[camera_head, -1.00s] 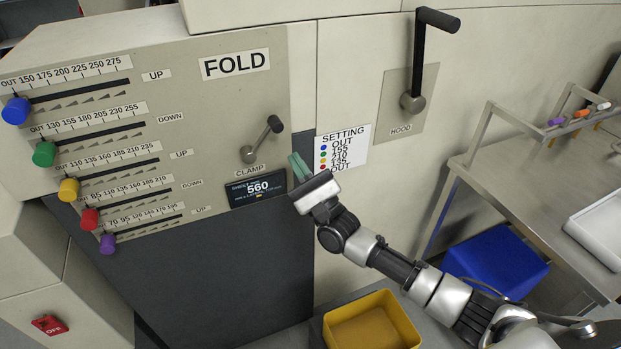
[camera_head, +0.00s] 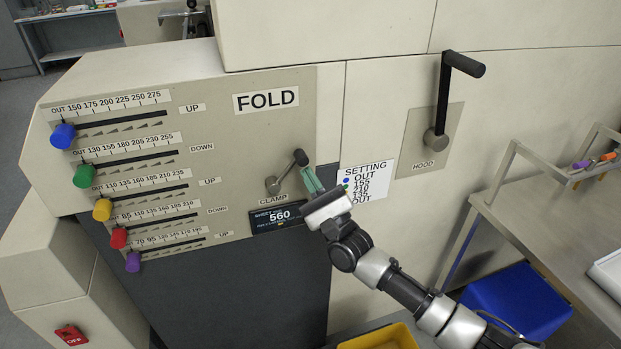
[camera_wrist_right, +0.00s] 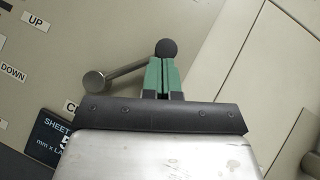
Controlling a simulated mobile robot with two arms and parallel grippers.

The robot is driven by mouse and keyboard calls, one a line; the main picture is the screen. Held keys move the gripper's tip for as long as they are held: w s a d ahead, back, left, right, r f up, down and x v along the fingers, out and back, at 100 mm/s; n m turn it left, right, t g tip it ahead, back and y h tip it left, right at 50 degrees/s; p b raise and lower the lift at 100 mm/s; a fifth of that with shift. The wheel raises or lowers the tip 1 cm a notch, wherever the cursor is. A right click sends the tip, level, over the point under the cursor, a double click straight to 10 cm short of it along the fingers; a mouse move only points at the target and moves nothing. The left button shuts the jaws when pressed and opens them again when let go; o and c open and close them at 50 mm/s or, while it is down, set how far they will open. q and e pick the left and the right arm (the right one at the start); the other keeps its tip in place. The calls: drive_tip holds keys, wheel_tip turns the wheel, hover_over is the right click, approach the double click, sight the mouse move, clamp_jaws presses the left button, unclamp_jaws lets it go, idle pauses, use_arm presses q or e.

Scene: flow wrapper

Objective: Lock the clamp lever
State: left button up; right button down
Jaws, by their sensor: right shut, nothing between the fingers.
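The clamp lever (camera_head: 287,172) is on the grey fold panel above the "CLAMP" label. Its round hub is at the lower left and its arm slants up to the right, ending in a dark knob. It also shows in the right wrist view (camera_wrist_right: 127,70). My right gripper (camera_head: 312,180), with green fingers, is shut and empty just right of and below the knob. In the right wrist view the fingertips (camera_wrist_right: 161,62) lie right below the knob; whether they touch it I cannot tell. My left gripper is not in view.
The setting card (camera_head: 366,182) is right behind my right gripper. The hood lever (camera_head: 443,100) stands upright further right. Colored slider knobs (camera_head: 85,175) line the panel's left. A small display (camera_head: 278,217) is below the clamp. A yellow bin (camera_head: 380,338) sits below.

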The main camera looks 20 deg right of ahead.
sight(263, 173)
drive_tip(key=shift+a+r+n+g+y, duration=0.1)
drive_tip(key=shift+r+n+g+y, duration=0.1)
drive_tip(key=shift+n+g+y, duration=0.35)
drive_tip(key=shift+s+a+r+n+g+p, duration=0.1)
drive_tip(key=shift+a+r+n+g+p, duration=0.45)
drive_tip(key=shift+a+n+g+p, duration=1.65)
drive_tip(key=shift+a+r+n+g+p, duration=0.65)
drive_tip(key=shift+n+g+p, duration=1.05)
drive_tip(key=shift+n+p, duration=1.35)
drive_tip(key=shift+s+a+r+n+g+p, duration=0.1)
drive_tip(key=shift+a+r+n+g+p, duration=0.3)
drive_tip(key=shift+a+n+g+p, duration=2.1)
drive_tip(key=shift+d+n+t+b, duration=0.45)
drive_tip(key=shift+d+n+t, duration=0.1)
drive_tip(key=shift+d+n, duration=0.25)
drive_tip(key=shift+d, duration=0.15)
